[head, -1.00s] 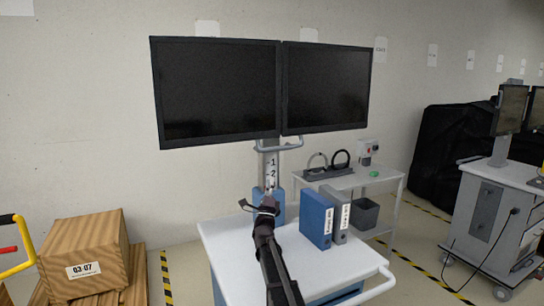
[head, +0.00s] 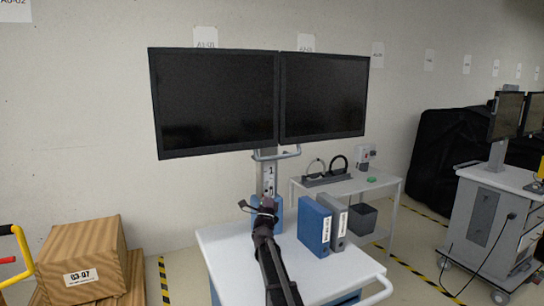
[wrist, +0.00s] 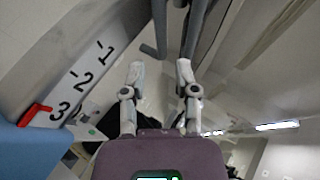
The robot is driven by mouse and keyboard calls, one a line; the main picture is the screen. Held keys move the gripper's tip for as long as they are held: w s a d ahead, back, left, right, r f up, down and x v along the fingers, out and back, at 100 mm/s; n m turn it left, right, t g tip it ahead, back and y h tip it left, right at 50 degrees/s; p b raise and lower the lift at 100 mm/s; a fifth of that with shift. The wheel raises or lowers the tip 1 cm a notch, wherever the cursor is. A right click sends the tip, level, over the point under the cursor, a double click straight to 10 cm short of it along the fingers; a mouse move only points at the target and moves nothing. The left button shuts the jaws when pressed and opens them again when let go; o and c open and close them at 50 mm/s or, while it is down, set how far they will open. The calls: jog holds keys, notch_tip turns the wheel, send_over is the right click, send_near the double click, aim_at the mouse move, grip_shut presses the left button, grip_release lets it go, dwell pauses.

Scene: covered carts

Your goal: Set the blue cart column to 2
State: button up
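The blue cart's column (head: 267,162) stands behind its white top and carries two black monitors (head: 214,100). A grey bar handle (head: 275,155) sits just below the monitors. In the wrist view the column's scale (wrist: 88,72) reads 1, 2, 3, and a red pointer (wrist: 35,113) on the blue sleeve (wrist: 28,150) is at 3. My gripper (head: 266,200) is in front of the column, below the handle. In the wrist view my gripper (wrist: 161,70) has its fingers apart with nothing held between them. Grey handle bars (wrist: 155,30) show beyond the fingertips.
A blue binder (head: 314,226) and a grey binder (head: 336,224) stand on the cart top (head: 225,255), right of my arm. A white side table (head: 385,183) is behind.

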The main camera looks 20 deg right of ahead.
jog(key=shift+p+x, duration=3.85)
jog(key=shift+x, duration=1.6)
grip_shut()
